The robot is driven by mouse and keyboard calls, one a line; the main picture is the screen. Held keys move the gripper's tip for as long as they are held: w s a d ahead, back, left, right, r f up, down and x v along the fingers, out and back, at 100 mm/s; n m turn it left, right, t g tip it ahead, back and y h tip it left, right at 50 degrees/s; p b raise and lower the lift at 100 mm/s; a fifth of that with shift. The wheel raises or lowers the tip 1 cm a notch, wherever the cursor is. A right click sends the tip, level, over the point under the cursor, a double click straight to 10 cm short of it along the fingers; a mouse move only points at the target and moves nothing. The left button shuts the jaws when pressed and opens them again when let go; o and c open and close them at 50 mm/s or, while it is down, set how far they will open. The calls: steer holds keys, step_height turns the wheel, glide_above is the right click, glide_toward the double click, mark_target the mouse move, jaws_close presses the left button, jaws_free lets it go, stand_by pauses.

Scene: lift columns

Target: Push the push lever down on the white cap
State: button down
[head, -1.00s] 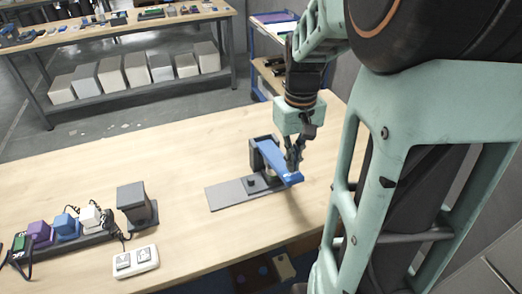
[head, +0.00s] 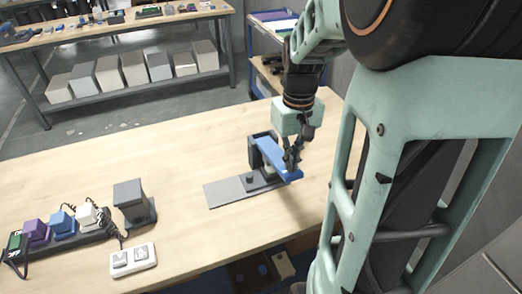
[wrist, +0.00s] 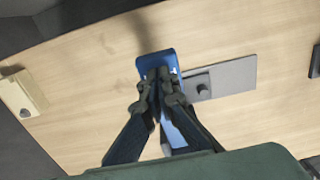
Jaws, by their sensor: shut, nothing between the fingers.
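The blue push lever (head: 272,154) is hinged on a dark upright bracket (head: 252,148) and slopes down to the right over a grey base plate (head: 228,192). My gripper (head: 291,168) is shut and empty, with its fingertips at the lever's free end. In the wrist view the shut fingertips (wrist: 160,76) overlap the wide end of the blue lever (wrist: 150,62); they look in contact, but I cannot be sure. A dark round knob (head: 250,179) stands on the plate. I cannot make out the white cap; the lever and gripper cover the area beneath.
A dark grey block on a foot (head: 130,195), a white switch box (head: 133,259) and a power strip with coloured plugs (head: 62,238) stand on the left of the wooden table (head: 110,160). The table's front edge is close to the lever. The middle left is clear.

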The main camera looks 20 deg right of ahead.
mark_target(290, 175)
steer(key=shift+f+b, duration=1.7)
steer(key=shift+f, duration=0.7)
stand_by(0.4)
steer(key=shift+r+p, duration=3.35)
steer(key=shift+r, duration=0.75)
